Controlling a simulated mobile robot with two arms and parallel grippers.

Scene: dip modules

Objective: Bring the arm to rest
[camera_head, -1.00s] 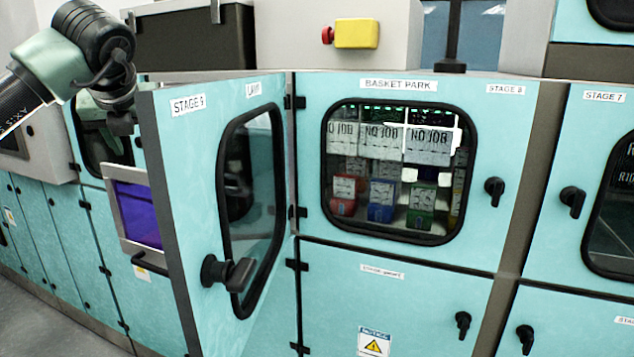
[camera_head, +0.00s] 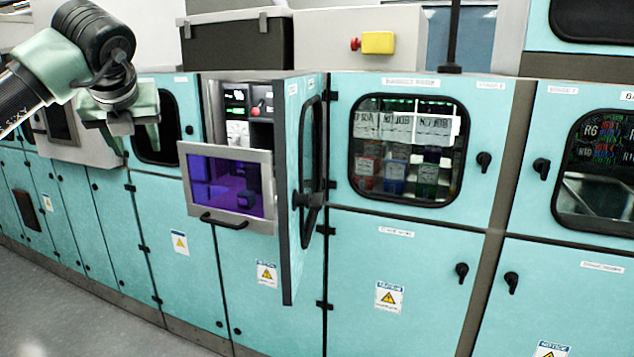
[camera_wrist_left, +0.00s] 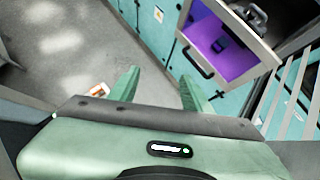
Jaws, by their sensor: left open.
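My left arm comes in from the upper left in the head view. Its green gripper (camera_head: 128,140) points down in front of the teal cabinets, to the left of the open drawer. In the left wrist view the two fingers (camera_wrist_left: 158,88) stand apart with nothing between them. No right gripper shows in either view.
A drawer with a purple window (camera_head: 228,184) sticks out of an open cabinet bay; it also shows in the left wrist view (camera_wrist_left: 228,45). The open cabinet door (camera_head: 292,262) stands right of it.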

